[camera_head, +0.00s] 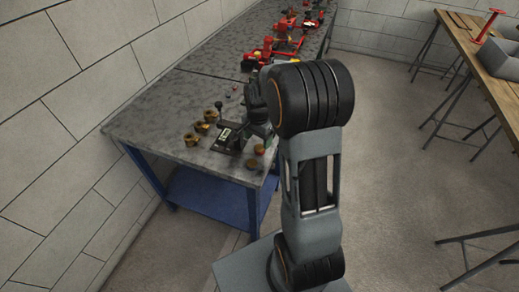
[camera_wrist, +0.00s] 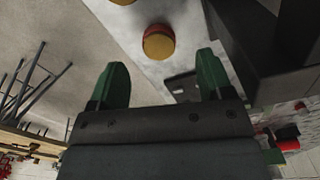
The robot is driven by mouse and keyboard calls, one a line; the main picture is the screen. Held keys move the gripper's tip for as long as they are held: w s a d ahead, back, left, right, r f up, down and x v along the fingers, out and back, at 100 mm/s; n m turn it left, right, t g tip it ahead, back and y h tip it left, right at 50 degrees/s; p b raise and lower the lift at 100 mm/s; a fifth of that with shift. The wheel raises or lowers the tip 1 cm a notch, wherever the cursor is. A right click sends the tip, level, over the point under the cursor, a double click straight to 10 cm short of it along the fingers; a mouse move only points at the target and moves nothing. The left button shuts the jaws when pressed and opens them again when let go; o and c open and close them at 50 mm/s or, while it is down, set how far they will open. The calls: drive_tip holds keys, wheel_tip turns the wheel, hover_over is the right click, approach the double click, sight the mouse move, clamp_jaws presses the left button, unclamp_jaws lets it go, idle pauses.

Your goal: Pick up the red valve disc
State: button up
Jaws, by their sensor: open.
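In the wrist view a round disc with a red upper side and a yellow-brown face (camera_wrist: 158,43) lies on the grey tabletop, ahead of and between my fingertips. My gripper (camera_wrist: 162,75) is open, with its two green fingers apart and nothing between them. The disc is beyond the fingertips and not touched. In the head view two small reddish-brown discs, a farther one (camera_head: 259,149) and a nearer one (camera_head: 252,164), lie at the near right edge of the table; I cannot tell which is the red valve disc. My arm partly hides my gripper there.
A dark block-like fixture (camera_head: 231,138) stands on the table (camera_head: 160,122), left of the discs. Several brass fittings (camera_head: 201,127) stand farther left. A wooden table (camera_head: 497,58) stands right; open floor lies between.

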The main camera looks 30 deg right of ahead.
sight(259, 148)
drive_tip(key=shift+d+f+p, duration=0.15)
drive_tip(key=shift+f+p, duration=0.15)
drive_tip(key=shift+f, duration=2.2)
drive_tip(key=c, duration=1.1)
drive_tip(key=shift+r, duration=0.1)
drive_tip(key=shift+c, duration=0.2)
